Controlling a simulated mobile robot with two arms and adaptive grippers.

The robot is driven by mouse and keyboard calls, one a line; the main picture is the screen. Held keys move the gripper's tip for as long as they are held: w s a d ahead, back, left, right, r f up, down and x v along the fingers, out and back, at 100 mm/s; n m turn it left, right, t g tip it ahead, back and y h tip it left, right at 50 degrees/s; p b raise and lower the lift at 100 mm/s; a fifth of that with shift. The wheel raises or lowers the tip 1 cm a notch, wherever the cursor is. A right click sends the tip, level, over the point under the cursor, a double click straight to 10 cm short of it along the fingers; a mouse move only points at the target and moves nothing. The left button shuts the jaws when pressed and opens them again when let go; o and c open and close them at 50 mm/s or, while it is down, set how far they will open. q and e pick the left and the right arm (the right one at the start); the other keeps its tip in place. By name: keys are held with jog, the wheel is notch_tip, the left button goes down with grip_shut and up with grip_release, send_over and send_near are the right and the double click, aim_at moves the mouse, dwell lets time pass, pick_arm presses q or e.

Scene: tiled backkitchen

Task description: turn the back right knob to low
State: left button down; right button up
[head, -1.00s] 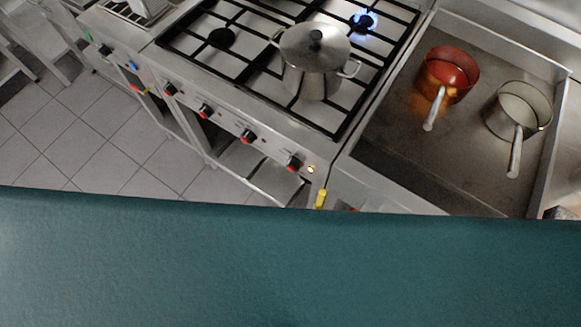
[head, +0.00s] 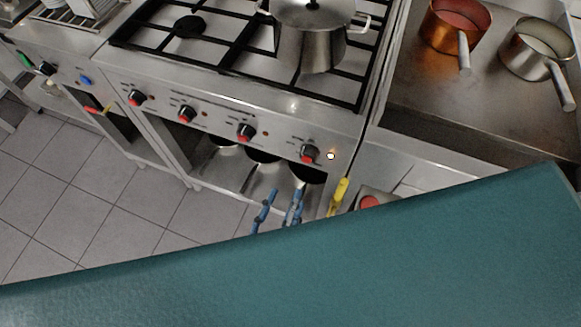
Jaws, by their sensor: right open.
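The stove front carries a row of black and red knobs. The rightmost knob (head: 310,153) has a small glowing light (head: 331,156) beside it; the other knobs show no such glow. I cannot read its setting. The frames do not mark which knob is the back right one. The stove top (head: 225,45) is partly cut off by the upper edge, and its back right burner is out of view. My right gripper (head: 286,190), with two blue fingers, is open and empty, below and left of the rightmost knob, apart from it. My left gripper is not in view.
A lidded steel pot (head: 312,45) stands on the front right of the stove. A copper pan (head: 450,25) and a steel pan (head: 530,48) are on the counter at right. A yellow handle (head: 340,195) is near the stove's lower right corner. A teal surface hides the bottom.

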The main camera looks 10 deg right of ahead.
aim_at(306, 162)
jog(key=p+x, duration=0.1)
jog(key=x, duration=0.2)
jog(key=p+x, duration=0.1)
jog(key=x, duration=0.2)
jog(key=r+p+x, duration=0.1)
jog(key=x, duration=0.2)
jog(key=shift+d, duration=0.15)
jog(key=shift+p+x, duration=0.4)
jog(key=shift+x, duration=0.45)
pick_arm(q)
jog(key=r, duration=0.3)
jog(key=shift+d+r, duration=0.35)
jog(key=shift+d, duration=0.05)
pick_arm(e)
jog(key=shift+f, duration=0.2)
jog(key=shift+c, duration=0.2)
jog(key=shift+s, duration=0.1)
jog(key=c, duration=1.1)
